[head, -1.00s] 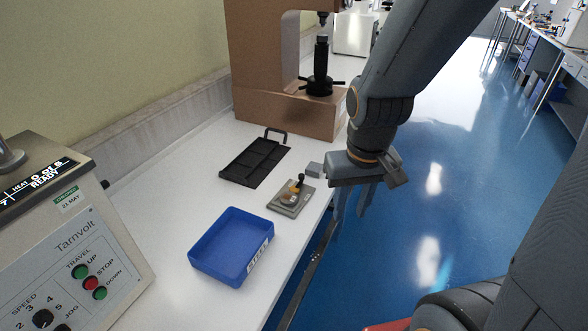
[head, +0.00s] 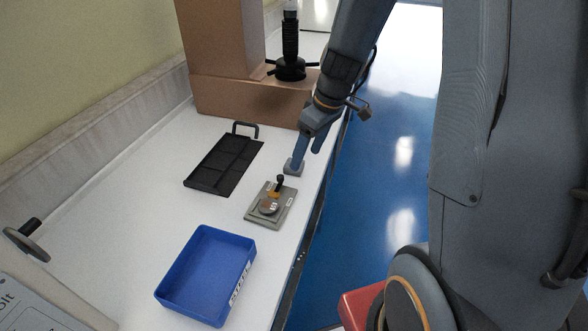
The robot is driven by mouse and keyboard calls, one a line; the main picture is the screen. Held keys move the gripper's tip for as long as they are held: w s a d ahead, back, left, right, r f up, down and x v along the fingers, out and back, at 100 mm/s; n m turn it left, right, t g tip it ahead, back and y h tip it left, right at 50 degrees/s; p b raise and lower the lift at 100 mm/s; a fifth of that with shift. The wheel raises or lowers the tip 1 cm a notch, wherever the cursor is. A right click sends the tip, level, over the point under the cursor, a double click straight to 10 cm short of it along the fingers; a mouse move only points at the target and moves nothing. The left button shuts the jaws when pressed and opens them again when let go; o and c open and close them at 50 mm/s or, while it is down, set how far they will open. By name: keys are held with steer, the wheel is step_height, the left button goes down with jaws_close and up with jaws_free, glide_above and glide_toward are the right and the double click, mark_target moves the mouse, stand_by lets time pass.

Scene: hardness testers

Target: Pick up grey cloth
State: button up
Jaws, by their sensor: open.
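A small grey square thing, which looks like the folded grey cloth (head: 291,169), lies on the white bench near its right edge. It is just behind a grey plate with a dark knob. My gripper (head: 309,151) is open, with its fingers pointing down, close above and beside the cloth's right side. One finger overlaps the cloth in the picture, so I cannot tell if it touches. Nothing shows between the fingers.
The grey plate (head: 257,216) holds a round piece and a black-knobbed handle. A blue bin (head: 178,272) stands in front, and a black compartment tray (head: 204,184) lies to the left. The bench drops to blue floor at right.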

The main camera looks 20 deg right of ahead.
steer(key=w+d+f+n+y, duration=0.1)
steer(key=w+d+f+n, duration=0.1)
steer(key=w+f+n, duration=0.35)
steer(key=shift+m+t, duration=0.4)
steer(key=shift+m, duration=0.45)
steer(key=shift+w+a+f+p, duration=0.25)
steer(key=shift+w+a+f, duration=0.25)
steer(key=shift+f, duration=0.4)
steer(key=shift+w+a+f+p, duration=0.3)
steer(key=shift+w+f, duration=0.35)
steer(key=shift+f, duration=0.2)
steer(key=shift+w+a+f+p, duration=0.25)
steer(key=shift+w+a+f, duration=0.25)
steer(key=shift+f, duration=0.4)
steer(key=shift+d, duration=0.15)
steer(key=shift+c, duration=0.5)
steer(key=c, duration=1.1)
steer(key=shift+w+r, duration=0.1)
steer(key=shift+r, duration=0.05)
step_height(320, 180, up, 10)
steer(key=shift+f+b, duration=0.1)
steer(key=shift+b, duration=0.85)
